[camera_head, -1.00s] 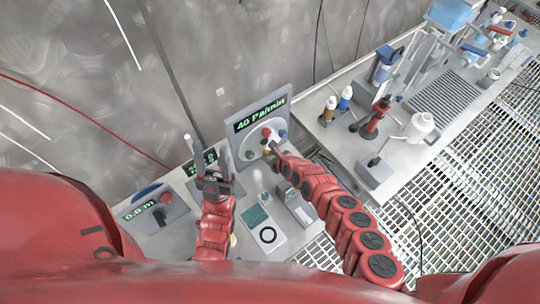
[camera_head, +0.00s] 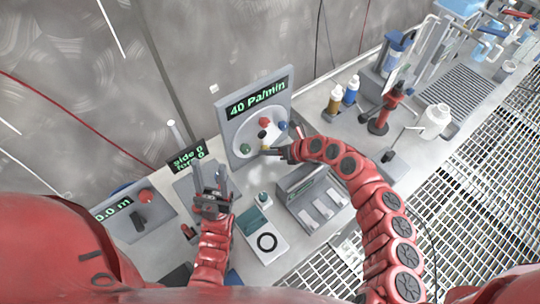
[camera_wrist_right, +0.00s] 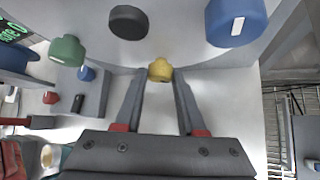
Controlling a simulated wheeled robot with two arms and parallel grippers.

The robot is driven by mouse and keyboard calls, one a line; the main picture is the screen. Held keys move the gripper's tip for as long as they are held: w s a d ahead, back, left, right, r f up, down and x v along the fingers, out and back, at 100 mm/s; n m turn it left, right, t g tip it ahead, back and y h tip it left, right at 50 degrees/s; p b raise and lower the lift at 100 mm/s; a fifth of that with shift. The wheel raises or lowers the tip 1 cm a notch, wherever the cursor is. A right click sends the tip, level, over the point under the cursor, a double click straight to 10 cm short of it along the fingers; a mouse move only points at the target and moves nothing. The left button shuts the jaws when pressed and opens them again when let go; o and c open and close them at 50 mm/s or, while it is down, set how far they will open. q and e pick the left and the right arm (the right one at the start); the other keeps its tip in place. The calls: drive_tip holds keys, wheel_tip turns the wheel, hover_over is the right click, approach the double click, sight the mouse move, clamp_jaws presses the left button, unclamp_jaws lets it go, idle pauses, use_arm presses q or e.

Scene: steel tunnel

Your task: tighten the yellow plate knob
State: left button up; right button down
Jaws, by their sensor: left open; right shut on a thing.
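The yellow plate knob (camera_wrist_right: 160,70) sits on the lower part of the round plate (camera_wrist_right: 180,45) in the right wrist view. My right gripper (camera_wrist_right: 159,78) has its two fingers on either side of the yellow knob and is shut on it. In the head view, my right gripper (camera_head: 268,151) reaches the bottom of the plate (camera_head: 246,130) from the right and partly hides the yellow knob. The panel above reads "40 Pa/min". My left gripper (camera_head: 210,180) is open and empty, pointing up, left of the plate.
Bottles (camera_head: 351,89) and a red-handled stand (camera_head: 381,115) are to the right.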

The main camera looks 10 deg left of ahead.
drive_tip(key=shift+f, duration=0.1)
drive_tip(key=c, duration=0.5)
unclamp_jaws()
drive_tip(key=shift+d, duration=0.1)
drive_tip(key=shift+s+d+r+p, duration=0.1)
drive_tip(key=shift+d+r+p, duration=0.2)
drive_tip(key=shift+d+r, duration=0.2)
drive_tip(key=v, duration=1.4)
drive_tip(key=shift+d, duration=0.1)
drive_tip(key=shift+v, duration=0.9)
drive_tip(key=shift+s, duration=0.15)
